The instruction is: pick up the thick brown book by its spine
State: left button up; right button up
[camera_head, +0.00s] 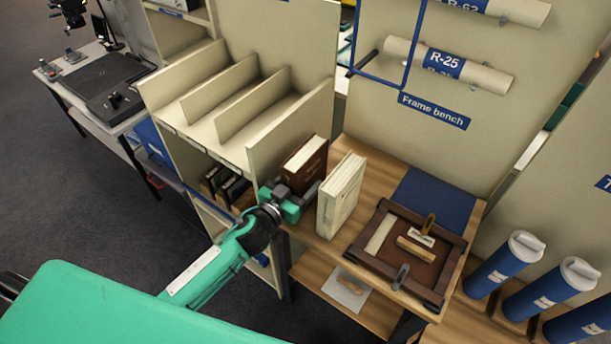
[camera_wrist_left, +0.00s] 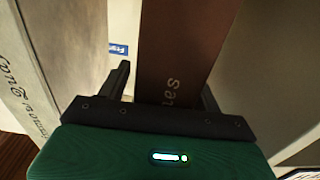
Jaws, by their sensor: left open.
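The thick brown book (camera_head: 305,162) stands upright on the wooden bench beside the shelf divider, to the left of a thick cream book (camera_head: 340,195). My left gripper (camera_head: 297,196) is at the book's near, spine side. In the left wrist view the brown spine (camera_wrist_left: 182,45), with pale lettering, runs up between the two open fingers of my left gripper (camera_wrist_left: 166,78). One dark finger shows to the left of the spine with a gap; the other is close to its right edge. I cannot tell whether either touches. My right gripper is not in view.
A shelf unit with empty slots (camera_head: 222,100) stands to the left. A framed panel with tools (camera_head: 407,252) and a blue mat (camera_head: 433,197) lie on the bench to the right. Blue tubes (camera_head: 503,265) stand at far right. The cream book stands close to the gripper.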

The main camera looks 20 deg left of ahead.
pick_arm(q)
jog(key=shift+w, duration=0.1)
jog(key=c, duration=1.4)
jog(key=shift+r, duration=0.1)
grip_shut()
jog(key=shift+r, duration=0.1)
